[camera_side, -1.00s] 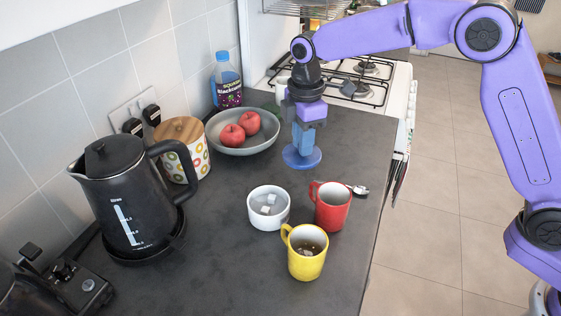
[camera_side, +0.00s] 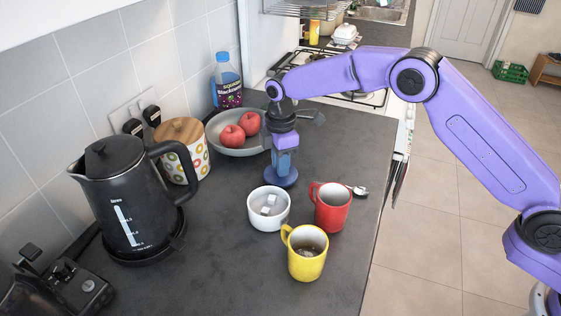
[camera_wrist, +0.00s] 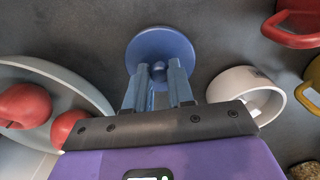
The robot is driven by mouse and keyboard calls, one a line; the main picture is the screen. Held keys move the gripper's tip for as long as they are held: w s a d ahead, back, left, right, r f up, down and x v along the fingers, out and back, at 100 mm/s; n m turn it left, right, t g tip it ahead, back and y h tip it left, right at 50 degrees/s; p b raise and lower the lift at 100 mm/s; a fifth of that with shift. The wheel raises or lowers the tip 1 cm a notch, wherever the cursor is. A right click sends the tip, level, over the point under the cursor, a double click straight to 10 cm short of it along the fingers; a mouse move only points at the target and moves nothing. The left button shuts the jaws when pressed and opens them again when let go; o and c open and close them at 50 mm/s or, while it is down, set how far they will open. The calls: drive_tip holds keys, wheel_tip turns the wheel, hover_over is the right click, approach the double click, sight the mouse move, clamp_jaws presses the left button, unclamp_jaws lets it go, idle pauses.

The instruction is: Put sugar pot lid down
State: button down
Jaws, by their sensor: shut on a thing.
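The sugar pot lid (camera_side: 282,181) is a round blue disc with a small knob. It hangs from my gripper (camera_side: 284,165), low over the counter just behind the white sugar pot (camera_side: 268,222); I cannot tell whether it touches the counter. The pot is uncovered, with white sugar cubes inside. In the wrist view, the lid (camera_wrist: 161,38) lies beyond my gripper's fingertips (camera_wrist: 158,72), which close around its knob. The white pot (camera_wrist: 262,82) is to the right there.
A grey bowl (camera_side: 255,151) with red apples stands close behind the lid. A red mug (camera_side: 332,211) and a yellow mug (camera_side: 306,263) stand to the right and front. A black kettle (camera_side: 122,205) is at left. Counter (camera_side: 345,140) right of the lid is clear.

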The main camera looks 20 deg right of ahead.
drive_tip(key=shift+f, duration=0.1)
drive_tip(key=c, duration=1)
unclamp_jaws()
wheel_tip(320, 180, up, 12)
drive_tip(key=shift+r, duration=0.15)
